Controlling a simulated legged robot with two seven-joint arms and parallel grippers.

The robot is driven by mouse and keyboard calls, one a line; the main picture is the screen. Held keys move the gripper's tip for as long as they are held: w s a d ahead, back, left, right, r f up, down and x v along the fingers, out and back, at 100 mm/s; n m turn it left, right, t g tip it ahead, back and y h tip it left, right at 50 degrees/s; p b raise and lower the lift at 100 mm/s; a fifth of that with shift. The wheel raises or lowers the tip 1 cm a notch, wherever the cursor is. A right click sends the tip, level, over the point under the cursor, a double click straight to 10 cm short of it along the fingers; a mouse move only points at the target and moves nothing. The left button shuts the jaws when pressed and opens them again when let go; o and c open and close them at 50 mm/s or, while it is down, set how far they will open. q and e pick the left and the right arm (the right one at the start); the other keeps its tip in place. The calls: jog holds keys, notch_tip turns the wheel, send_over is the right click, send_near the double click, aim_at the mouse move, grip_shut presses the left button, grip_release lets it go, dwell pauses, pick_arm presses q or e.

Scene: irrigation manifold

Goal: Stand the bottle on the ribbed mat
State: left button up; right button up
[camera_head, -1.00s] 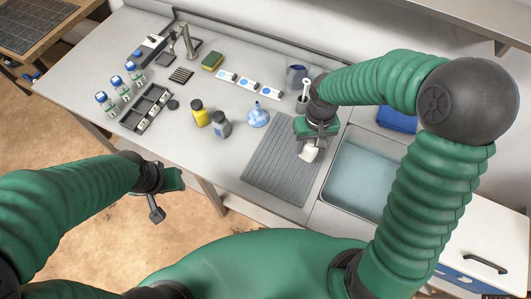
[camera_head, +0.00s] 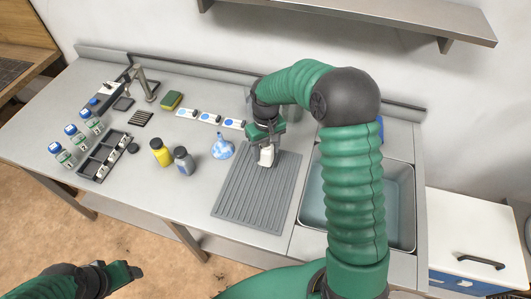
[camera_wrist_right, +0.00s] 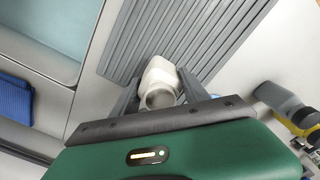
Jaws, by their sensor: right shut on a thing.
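The white bottle (camera_head: 266,156) is held by my right gripper (camera_head: 266,147) over the back part of the grey ribbed mat (camera_head: 250,200). It looks about upright. In the right wrist view the bottle (camera_wrist_right: 159,76) sits between the two dark fingers (camera_wrist_right: 156,92), its round neck facing the camera and the ribbed mat (camera_wrist_right: 180,35) behind it. I cannot tell whether its base touches the mat. My left gripper (camera_head: 125,271) is at the lower left, in front of the bench and away from the bottle; its jaw opening is unclear.
The sink (camera_head: 400,205) lies right of the mat. A blue-and-white flask (camera_head: 222,149), a grey bottle (camera_head: 183,160) and a yellow bottle (camera_head: 160,152) stand to its left. A black rack (camera_head: 103,157) is farther left. The mat's front part is clear.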

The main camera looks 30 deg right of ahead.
aim_at(266, 154)
jog(key=shift+w+d+f, duration=0.1)
jog(key=shift+w+f, duration=0.15)
jog(key=shift+f, duration=0.65)
jog(key=shift+w+d+f, duration=0.1)
jog(key=shift+w+f, duration=0.1)
jog(key=shift+f, duration=0.7)
jog(key=shift+f, duration=0.1)
jog(key=o, duration=1.3)
jog(key=shift+o, duration=0.2)
notch_tip(266, 154, up, 12)
jog(key=shift+f, duration=0.1)
jog(key=shift+s+a+r, duration=0.2)
jog(key=shift+a, duration=0.1)
jog(key=s+a+f+t, duration=0.1)
jog(key=s+a+f, duration=0.1)
jog(key=s+a, duration=0.3)
jog(key=s+a+f+t, duration=0.1)
jog(key=s+a+f, duration=0.2)
jog(key=s, duration=0.8)
jog(key=a, duration=0.2)
jog(key=shift+a+n+t, duration=0.3)
jog(key=shift+a+n, duration=0.1)
